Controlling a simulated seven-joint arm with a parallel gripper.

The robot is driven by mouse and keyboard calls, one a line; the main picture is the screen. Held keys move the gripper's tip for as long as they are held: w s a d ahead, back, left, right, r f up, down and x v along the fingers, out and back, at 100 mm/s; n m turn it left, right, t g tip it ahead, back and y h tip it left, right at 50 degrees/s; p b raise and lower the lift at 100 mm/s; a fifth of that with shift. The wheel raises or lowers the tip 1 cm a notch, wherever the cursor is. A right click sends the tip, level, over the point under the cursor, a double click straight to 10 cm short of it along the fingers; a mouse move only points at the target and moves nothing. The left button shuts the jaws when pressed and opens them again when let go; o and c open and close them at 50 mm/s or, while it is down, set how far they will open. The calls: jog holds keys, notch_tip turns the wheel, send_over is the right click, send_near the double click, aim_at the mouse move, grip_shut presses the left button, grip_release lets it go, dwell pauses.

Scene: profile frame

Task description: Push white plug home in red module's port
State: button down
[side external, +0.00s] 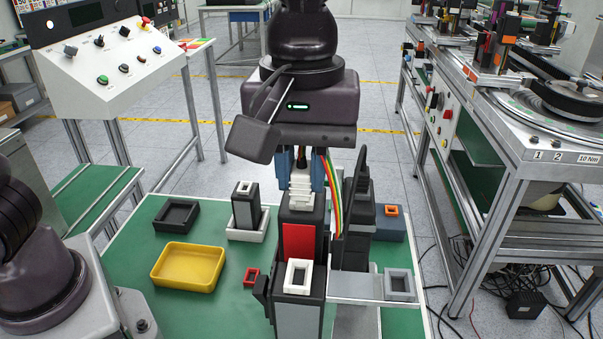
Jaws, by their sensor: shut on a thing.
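The white plug (301,187) is a stepped, ribbed piece held upright between the blue fingers of my gripper (303,172). My gripper points down and is shut on the plug. The red module (298,241) is a dark upright block with a red front panel, directly below the plug. The plug's lower end meets the top of this module in the picture. The port itself is hidden behind the plug, so I cannot tell how deep the plug sits. A ribbon of coloured wires (345,197) hangs just right of the plug.
A module with a white-framed port (298,277) stands in front. A tall dark part (360,200) stands close on the right. A yellow tray (187,267), black tray (160,221) and small red frame (251,277) lie left on the green table, with free room between them.

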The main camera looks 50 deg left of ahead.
aim_at(304, 169)
jog(key=shift+w+a, duration=0.95)
jog(key=shift+a, duration=0.1)
jog(key=shift+f, duration=1.05)
dwell(1.4)
jog(key=c, duration=0.9)
grip_release()
jog(key=shift+c, duration=0.2)
notch_tip(304, 169, up, 13)
